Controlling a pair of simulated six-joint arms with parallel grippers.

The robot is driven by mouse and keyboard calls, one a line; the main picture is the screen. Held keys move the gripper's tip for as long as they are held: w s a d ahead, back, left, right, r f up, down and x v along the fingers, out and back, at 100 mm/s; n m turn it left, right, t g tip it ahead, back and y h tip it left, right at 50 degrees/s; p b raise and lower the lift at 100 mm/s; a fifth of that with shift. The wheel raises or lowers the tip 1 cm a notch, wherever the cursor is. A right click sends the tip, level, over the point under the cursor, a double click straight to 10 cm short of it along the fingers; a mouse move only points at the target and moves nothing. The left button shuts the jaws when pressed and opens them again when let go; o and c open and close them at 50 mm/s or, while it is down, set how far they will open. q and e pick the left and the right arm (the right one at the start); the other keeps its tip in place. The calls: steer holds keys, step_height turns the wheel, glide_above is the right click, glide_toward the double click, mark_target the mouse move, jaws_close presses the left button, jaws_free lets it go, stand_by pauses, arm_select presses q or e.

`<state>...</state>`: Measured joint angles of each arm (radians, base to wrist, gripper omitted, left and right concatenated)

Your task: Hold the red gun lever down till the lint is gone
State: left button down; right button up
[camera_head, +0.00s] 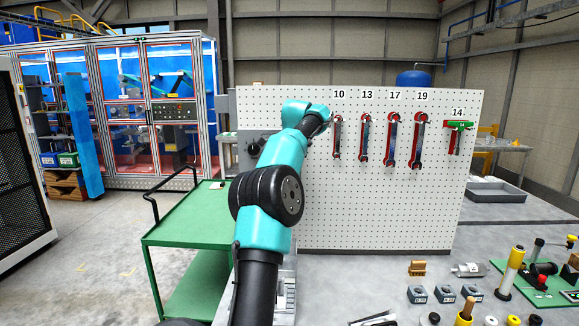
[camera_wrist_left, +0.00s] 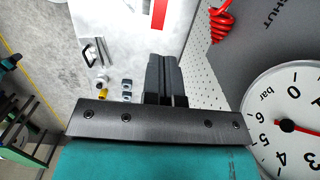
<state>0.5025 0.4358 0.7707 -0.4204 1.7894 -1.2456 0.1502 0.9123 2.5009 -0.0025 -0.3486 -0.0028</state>
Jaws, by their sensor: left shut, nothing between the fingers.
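My left gripper (camera_wrist_left: 165,60) is shut and empty in the left wrist view, its dark fingers side by side. In the head view my left arm reaches up to the left end of the pegboard (camera_head: 320,215), and its own links hide the fingers. A red coiled hose (camera_wrist_left: 222,20) hangs beside the pegboard in the left wrist view, to the right of the fingertips and apart from them in the picture. A red strip (camera_wrist_left: 158,14) shows at the top edge; I cannot tell whether it is the gun lever. I see no lint. My right gripper is not in view.
A pressure gauge (camera_wrist_left: 290,118) and a grey panel (camera_wrist_left: 270,40) reading "SHUT" are close at right in the wrist view. Wrenches (camera_head: 392,140) hang on the pegboard. A green cart (camera_head: 188,215) stands left; small parts (camera_head: 445,293) lie on the bench at right.

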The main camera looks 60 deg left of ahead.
arm_select(q)
steer(key=shift+r, duration=0.7)
